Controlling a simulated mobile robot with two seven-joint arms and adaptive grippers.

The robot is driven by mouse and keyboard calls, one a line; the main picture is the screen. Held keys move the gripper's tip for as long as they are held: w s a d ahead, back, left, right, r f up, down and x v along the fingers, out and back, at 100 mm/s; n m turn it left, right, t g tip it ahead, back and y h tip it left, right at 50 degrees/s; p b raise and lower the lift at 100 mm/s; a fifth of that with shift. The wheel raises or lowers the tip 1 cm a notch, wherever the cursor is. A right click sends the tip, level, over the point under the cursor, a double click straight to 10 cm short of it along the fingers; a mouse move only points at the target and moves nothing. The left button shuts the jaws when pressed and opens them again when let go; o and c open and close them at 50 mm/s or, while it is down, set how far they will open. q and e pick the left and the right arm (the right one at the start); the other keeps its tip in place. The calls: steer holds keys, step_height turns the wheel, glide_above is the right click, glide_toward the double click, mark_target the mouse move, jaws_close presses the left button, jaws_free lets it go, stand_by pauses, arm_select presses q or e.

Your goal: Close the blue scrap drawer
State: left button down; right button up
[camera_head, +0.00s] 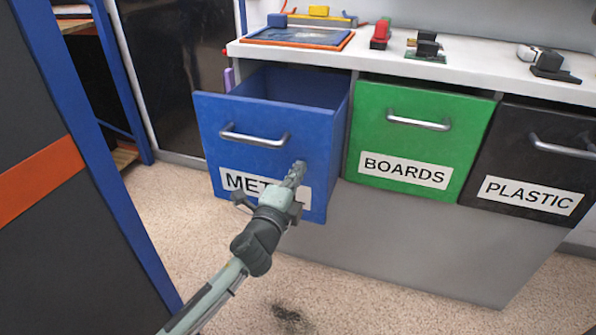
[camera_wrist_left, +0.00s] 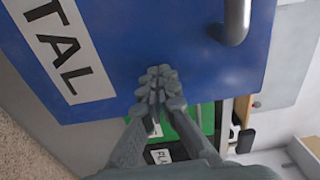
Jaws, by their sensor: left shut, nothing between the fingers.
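The blue scrap drawer (camera_head: 235,143) is pulled out from under the white workbench, and its open top shows an empty-looking inside. Its front carries a metal handle and a white label, partly hidden by my gripper, that starts with "MET". My left gripper (camera_head: 296,172) is shut and empty, with its fingertips at the lower right part of the drawer front. In the left wrist view the fingertips (camera_wrist_left: 158,80) overlap the blue front (camera_wrist_left: 170,40), beside the label and below the handle. I cannot tell whether they touch it. My right gripper is not in view.
A green drawer (camera_head: 418,130) labelled BOARDS and a black drawer (camera_head: 515,165) labelled PLASTIC sit to the right, closer in. The white worktop (camera_head: 480,65) holds a tray and several small parts. A dark panel with a blue edge (camera_head: 95,170) stands at left. Open floor lies in front.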

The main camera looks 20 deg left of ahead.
arm_select(q)
steer(key=shift+w, duration=0.1)
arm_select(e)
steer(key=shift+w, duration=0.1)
arm_select(q)
steer(key=w, duration=0.6)
steer(key=shift+w+d+b, duration=0.2)
steer(key=shift+d+b, duration=0.05)
steer(key=shift+b, duration=0.1)
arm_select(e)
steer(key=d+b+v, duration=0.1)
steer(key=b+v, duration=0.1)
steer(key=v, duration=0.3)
arm_select(q)
steer(key=w+d+b, duration=0.1)
steer(key=w, duration=1.2)
steer(key=shift+w, duration=0.35)
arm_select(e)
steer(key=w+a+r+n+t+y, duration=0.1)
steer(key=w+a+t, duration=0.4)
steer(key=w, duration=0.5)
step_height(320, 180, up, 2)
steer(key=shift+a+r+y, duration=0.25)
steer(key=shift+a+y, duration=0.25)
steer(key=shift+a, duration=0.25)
